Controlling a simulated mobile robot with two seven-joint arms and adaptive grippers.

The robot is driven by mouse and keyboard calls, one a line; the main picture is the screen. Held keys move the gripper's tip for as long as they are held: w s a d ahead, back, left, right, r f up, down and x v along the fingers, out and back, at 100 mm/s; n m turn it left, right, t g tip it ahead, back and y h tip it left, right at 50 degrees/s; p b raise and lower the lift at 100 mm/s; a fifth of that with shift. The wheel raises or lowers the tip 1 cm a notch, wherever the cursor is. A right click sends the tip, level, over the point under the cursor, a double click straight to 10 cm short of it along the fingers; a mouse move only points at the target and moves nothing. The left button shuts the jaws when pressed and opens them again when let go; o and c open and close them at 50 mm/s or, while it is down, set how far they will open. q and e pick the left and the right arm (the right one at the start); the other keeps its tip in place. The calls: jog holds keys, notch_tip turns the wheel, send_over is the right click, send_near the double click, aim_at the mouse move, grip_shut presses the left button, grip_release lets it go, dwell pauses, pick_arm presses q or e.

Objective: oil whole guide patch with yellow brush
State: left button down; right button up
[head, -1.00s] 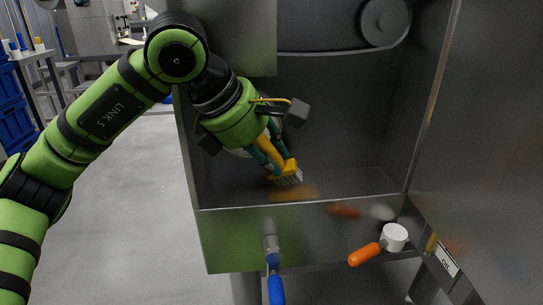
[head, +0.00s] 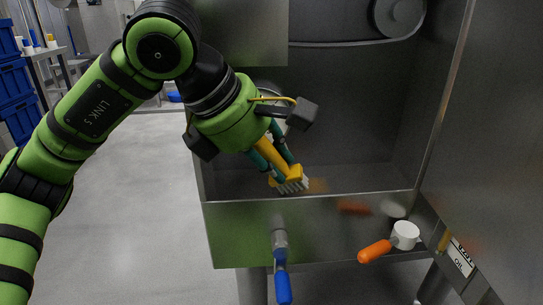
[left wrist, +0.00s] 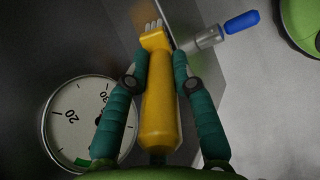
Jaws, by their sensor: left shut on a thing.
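The yellow brush (head: 279,161) is tilted inside the steel machine bay, its pale bristles (head: 294,187) pointing down just behind the front wall. I cannot tell whether the bristles touch the steel. My left gripper (head: 274,152) is shut on its handle. In the left wrist view the teal fingers (left wrist: 157,82) lie on both sides of the yellow handle (left wrist: 160,115), with the bristles (left wrist: 153,25) beyond. I cannot make out the guide patch or any oil on it; an orange smear, perhaps a reflection, shows beside the bristles. My right gripper is out of view.
A blue-handled valve (head: 281,270) sticks out of the front wall (head: 340,230). An orange-handled white cup (head: 405,236) sits right of it, near a label reading OIL (head: 461,258). A dial gauge (left wrist: 72,118) is beside the fingers. A steel panel (head: 490,130) bounds the right.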

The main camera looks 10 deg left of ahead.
pick_arm(q)
jog(key=shift+r+p, duration=2.5)
jog(key=shift+r, duration=0.5)
jog(key=shift+r, duration=0.1)
notch_tip(320, 180, up, 3)
jog(key=p, duration=0.2)
jog(key=shift+p, duration=0.3)
